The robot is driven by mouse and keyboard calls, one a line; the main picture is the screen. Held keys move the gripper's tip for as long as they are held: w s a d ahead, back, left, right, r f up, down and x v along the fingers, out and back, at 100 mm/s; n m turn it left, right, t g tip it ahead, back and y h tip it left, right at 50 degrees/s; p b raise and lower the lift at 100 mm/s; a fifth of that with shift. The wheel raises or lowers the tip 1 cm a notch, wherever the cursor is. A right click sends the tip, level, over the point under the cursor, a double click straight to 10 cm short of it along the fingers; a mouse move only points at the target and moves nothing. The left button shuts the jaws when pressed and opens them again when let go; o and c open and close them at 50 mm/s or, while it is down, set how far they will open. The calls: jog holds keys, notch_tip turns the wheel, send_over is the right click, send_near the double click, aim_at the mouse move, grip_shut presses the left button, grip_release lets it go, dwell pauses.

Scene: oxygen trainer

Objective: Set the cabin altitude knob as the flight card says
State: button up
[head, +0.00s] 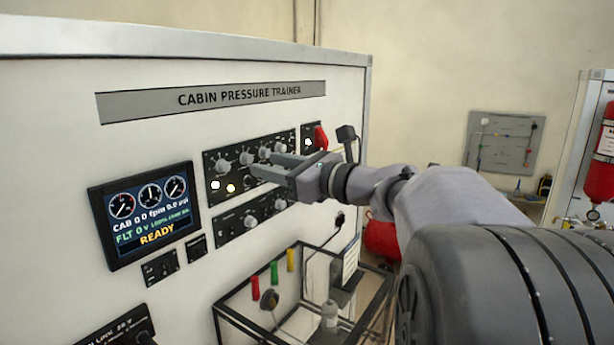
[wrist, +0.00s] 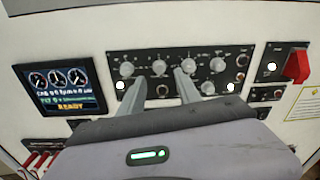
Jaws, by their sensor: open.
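The upper control panel (head: 209,172) on the trainer's white face carries a row of grey knobs, among them a left knob (head: 223,166). In the wrist view the row also shows, with a left knob (wrist: 127,69), a second knob (wrist: 159,67), a third knob (wrist: 188,65) and a right knob (wrist: 217,64). Their labels are too small to read, so I cannot tell which is the cabin altitude knob. My gripper (wrist: 160,77) is open and empty, its fingers pointing at the panel around the second knob's position; contact is unclear. In the head view my gripper (head: 262,164) partly hides the panel.
A screen (head: 145,212) reading READY is left of the panel. A lower knob panel (head: 233,226) sits below. A red switch guard (wrist: 297,66) is at right. A black-framed rack (head: 222,318) stands below. A white card (head: 351,260) there is unreadable.

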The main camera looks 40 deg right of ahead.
jog(key=b+v, duration=0.1)
jog(key=v, duration=1.2)
jog(key=s+a+f+n+g+y+b, duration=0.15)
jog(key=a+f+n+g+b, duration=0.35)
jog(key=a+f, duration=0.7)
jog(key=s+a+f+n+g+h+b, duration=0.15)
jog(key=a+f+n+g+b, duration=0.25)
jog(key=a+f+n+b, duration=0.7)
jog(key=s+a+f+n+h+b, duration=0.1)
jog(key=s+f+n+b, duration=0.1)
jog(key=f, duration=0.6)
jog(key=s+f+n+g+h+b, duration=0.1)
jog(key=s+f+n, duration=0.3)
jog(key=f, duration=0.4)
jog(key=s+a+f+n+g+h+b, duration=0.1)
jog(key=s+f+n, duration=0.3)
jog(key=f, duration=0.4)
jog(key=shift+s+a+f+h+b, duration=0.3)
jog(key=shift+s+a+f+b, duration=0.05)
jog(key=shift+s+b, duration=0.5)
jog(key=shift+r, duration=0.1)
